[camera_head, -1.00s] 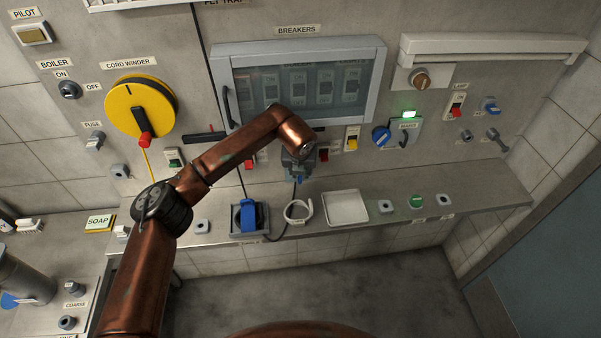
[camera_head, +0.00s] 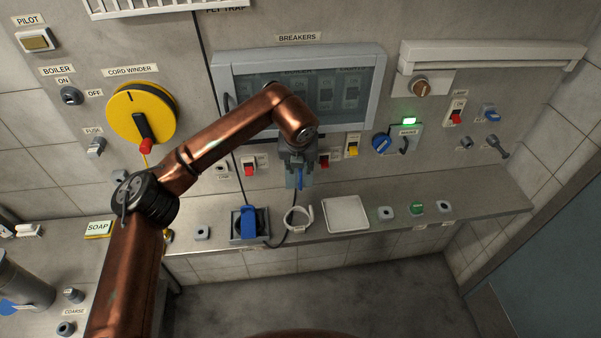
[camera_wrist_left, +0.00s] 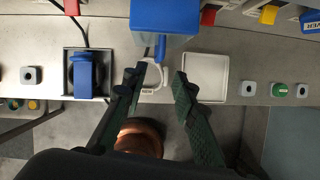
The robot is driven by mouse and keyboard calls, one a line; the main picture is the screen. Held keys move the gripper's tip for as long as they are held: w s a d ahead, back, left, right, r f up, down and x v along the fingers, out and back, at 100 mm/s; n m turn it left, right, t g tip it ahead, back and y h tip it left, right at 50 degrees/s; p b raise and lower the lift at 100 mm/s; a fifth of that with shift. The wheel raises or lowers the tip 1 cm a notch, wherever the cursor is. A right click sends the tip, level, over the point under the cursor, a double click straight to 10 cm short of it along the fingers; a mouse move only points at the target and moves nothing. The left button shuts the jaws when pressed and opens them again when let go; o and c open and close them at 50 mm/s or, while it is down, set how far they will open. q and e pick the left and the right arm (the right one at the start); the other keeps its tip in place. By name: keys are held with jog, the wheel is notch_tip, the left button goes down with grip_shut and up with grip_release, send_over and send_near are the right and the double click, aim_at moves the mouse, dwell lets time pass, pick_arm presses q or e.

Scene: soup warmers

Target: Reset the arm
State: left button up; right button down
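My left gripper (camera_head: 298,170) hangs in front of the wall, below the breakers cabinet and above the shelf. In the left wrist view its two dark fingers (camera_wrist_left: 160,72) are spread apart with nothing between them. A blue block (camera_wrist_left: 165,18) with a thin blue stem (camera_wrist_left: 160,48) shows just beyond the fingertips. In the head view a blue piece (camera_head: 301,178) shows at the gripper; whether they touch cannot be told. My left arm reaches across from the lower left. My right gripper is not in view.
The shelf (camera_head: 460,205) holds a blue-clamped socket (camera_head: 249,224), a white ring (camera_head: 298,219), a white tray (camera_head: 346,214) and buttons. The breakers cabinet (camera_head: 379,75), yellow cord winder (camera_head: 160,100) and several switches crowd the wall. The floor below is clear.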

pick_arm(q)
jog(key=shift+s+r, duration=0.25)
jog(key=shift+r, duration=0.35)
